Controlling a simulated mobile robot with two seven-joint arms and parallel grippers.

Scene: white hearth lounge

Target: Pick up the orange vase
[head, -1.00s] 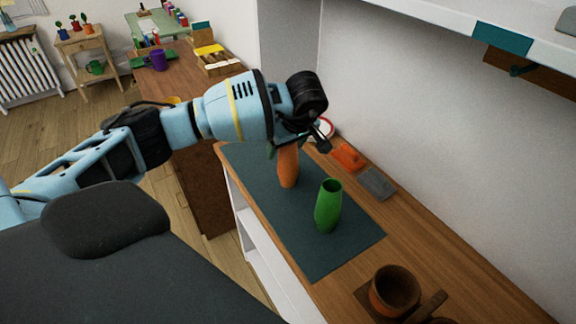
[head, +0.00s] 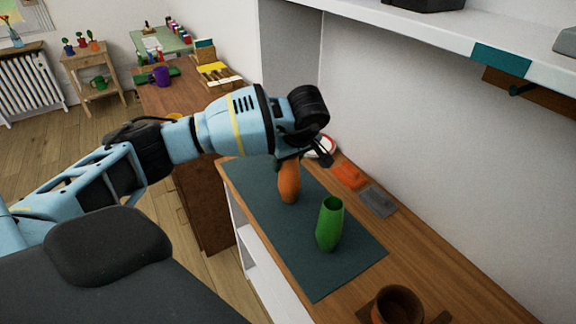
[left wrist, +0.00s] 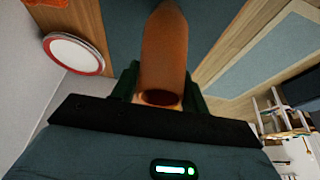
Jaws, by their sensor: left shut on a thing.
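The orange vase (head: 289,184) stands at the far part of a dark mat (head: 330,278) on the wooden counter, in the head view. My left gripper (head: 288,160) comes down over it and is shut on its upper part. In the left wrist view the orange vase (left wrist: 165,55) sits between the two dark fingers (left wrist: 158,85), with its mouth toward the camera. I cannot tell whether its base touches the mat. My right gripper is not in view.
A green vase (head: 330,224) stands on the mat, nearer than the orange one. An orange item (head: 350,175) and a grey item (head: 377,201) lie along the wall side. A brown mug (head: 398,305) is at the near end. A white shelf (head: 440,32) hangs above.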

